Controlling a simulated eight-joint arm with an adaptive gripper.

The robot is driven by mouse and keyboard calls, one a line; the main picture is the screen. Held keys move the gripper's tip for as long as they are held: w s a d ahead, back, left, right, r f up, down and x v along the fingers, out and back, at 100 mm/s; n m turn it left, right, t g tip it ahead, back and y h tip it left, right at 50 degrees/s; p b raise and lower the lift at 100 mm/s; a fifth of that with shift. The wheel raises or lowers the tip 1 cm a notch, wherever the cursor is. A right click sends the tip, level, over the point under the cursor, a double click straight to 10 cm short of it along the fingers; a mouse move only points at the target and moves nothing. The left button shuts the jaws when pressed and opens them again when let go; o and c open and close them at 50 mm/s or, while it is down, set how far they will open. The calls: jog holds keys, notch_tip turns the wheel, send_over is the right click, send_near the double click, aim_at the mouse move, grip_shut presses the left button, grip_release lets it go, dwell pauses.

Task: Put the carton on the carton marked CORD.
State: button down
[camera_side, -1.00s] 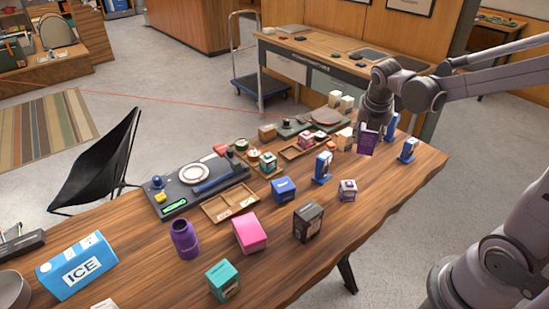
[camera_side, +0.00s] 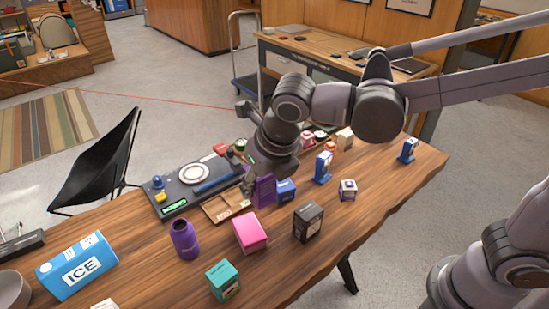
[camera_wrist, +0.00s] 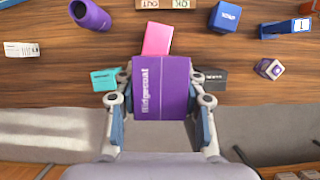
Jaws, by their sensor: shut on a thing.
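My gripper (camera_side: 250,182) is shut on a purple carton (camera_side: 264,192) and holds it above the table, near the wooden tray. In the wrist view the purple carton (camera_wrist: 160,88), with pale lettering on its face, sits between the fingers (camera_wrist: 160,105). Several other cartons stand upright on the table: pink (camera_side: 249,233), teal (camera_side: 222,281), black (camera_side: 308,222), blue (camera_side: 286,189) and a small white-and-purple one (camera_side: 348,190). I cannot read the word CORD on any of them. In the wrist view the held carton partly covers the pink one (camera_wrist: 157,38).
Blue upright stands (camera_side: 322,168) are at the right. My arm hides the table's back middle. The front right of the table is clear.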

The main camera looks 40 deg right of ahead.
jog(key=shift+s+a, duration=0.2)
jog(key=shift+a, duration=0.35)
jog(key=a+f, duration=0.2)
jog(key=a, duration=0.1)
jog(key=s+a+f, duration=0.1)
jog(key=a+f, duration=0.1)
jog(key=a, duration=0.2)
jog(key=s+a+f, duration=0.1)
jog(key=a+f, duration=0.1)
jog(key=a, duration=0.2)
jog(key=shift+s+a+f, duration=0.1)
jog(key=shift+s+f, duration=0.15)
jog(key=shift+f, duration=0.1)
jog(key=shift+a+f, duration=0.1)
jog(key=shift+f, duration=1.95)
jog(key=shift+f, duration=0.15)
jog(key=c, duration=0.8)
grip_release()
